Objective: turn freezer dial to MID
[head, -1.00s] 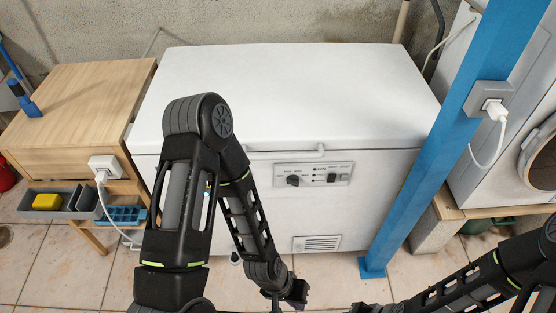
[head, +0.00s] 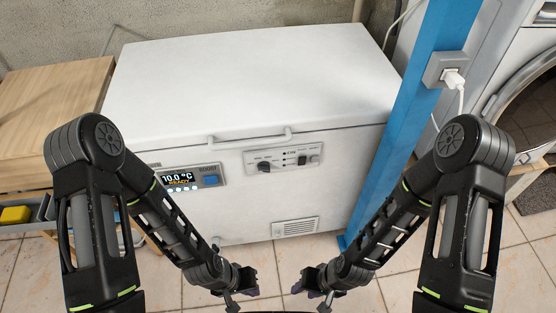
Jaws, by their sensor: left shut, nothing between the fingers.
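The white chest freezer (head: 255,85) stands against the wall with its lid shut. A grey control panel (head: 300,151) on its front carries a black dial (head: 263,167). The dial's pointer and markings are too small to read. A display (head: 180,179) left of it reads 10.0 °C and READY. My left gripper (head: 243,292) is shut and empty, low in front of the freezer and apart from the dial. My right gripper (head: 307,289) is to its right, also away from the dial; its finger opening is unclear.
A blue post (head: 405,115) with a socket (head: 447,70) and white plug stands right of the freezer. A front-loading machine (head: 535,95) is behind it at right. Tiled floor is open in front.

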